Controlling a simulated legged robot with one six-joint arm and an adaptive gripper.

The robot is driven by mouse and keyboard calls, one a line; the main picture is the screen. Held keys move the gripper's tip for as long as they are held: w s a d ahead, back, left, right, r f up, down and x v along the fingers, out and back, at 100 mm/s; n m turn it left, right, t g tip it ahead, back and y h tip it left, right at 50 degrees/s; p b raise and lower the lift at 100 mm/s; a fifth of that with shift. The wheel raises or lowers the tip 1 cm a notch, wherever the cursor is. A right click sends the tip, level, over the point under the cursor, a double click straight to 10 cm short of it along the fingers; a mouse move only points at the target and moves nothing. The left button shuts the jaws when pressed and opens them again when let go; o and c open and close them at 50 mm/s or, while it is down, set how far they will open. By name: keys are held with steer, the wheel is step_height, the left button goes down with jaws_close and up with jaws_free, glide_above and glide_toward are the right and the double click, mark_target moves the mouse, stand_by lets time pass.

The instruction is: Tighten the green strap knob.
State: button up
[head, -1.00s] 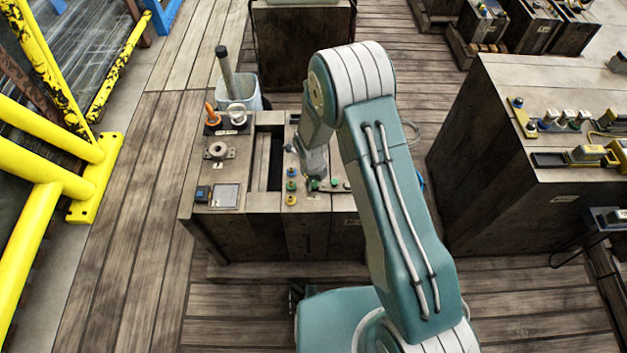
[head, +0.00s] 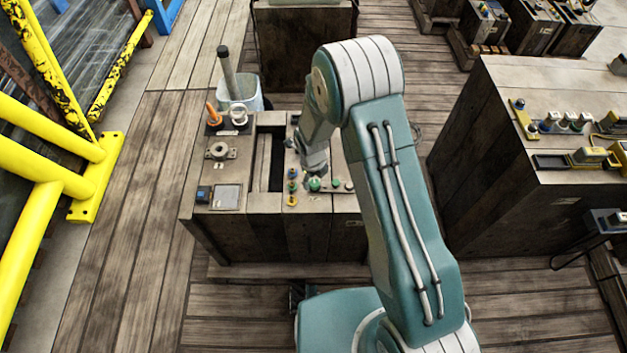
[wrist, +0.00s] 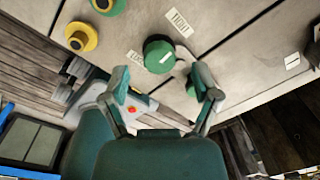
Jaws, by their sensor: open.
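A round green knob (head: 314,184) with a white bar mark on its top sits on the wooden bench top. In the wrist view the knob (wrist: 159,57) lies ahead of my gripper (wrist: 162,80), roughly between the lines of the two fingers. The fingers are spread, with clear space on both sides of the knob, and nothing is held. In the head view my gripper (head: 314,164) is just behind and above the knob; the fingertips are hard to make out there.
The bench also has a dark slot (head: 270,160), a round metal fitting (head: 219,151) and an orange-handled item (head: 213,114). Another bench (head: 540,110) stands right.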

step_height(320, 180, up, 10)
steer(key=shift+s+a, duration=0.2)
steer(key=shift+a, duration=0.15)
stand_by(0.4)
step_height(320, 180, up, 11)
steer(key=n+t, duration=0.1)
steer(key=n, duration=0.4)
glide_above(312, 184)
steer(key=s+d, duration=0.1)
steer(key=d, duration=0.3)
steer(key=s+d+r+n+t, duration=0.1)
steer(key=s+d+r+n, duration=0.15)
steer(key=r, duration=0.25)
steer(key=s+d+r+n, duration=0.2)
steer(key=s+r+n, duration=0.1)
steer(key=r+n, duration=0.15)
steer(key=s+d+r+n+t, duration=0.1)
steer(key=s+d+r+n, duration=0.2)
steer(key=s+n, duration=0.4)
steer(key=s+d+r+n+t, duration=0.2)
steer(key=s+r+n, duration=0.4)
steer(key=s, duration=0.3)
steer(key=shift+s+d+r+n, duration=0.15)
steer(key=shift+d+r+n, duration=0.15)
steer(key=shift+d+n, duration=0.45)
steer(key=shift+d, duration=0.15)
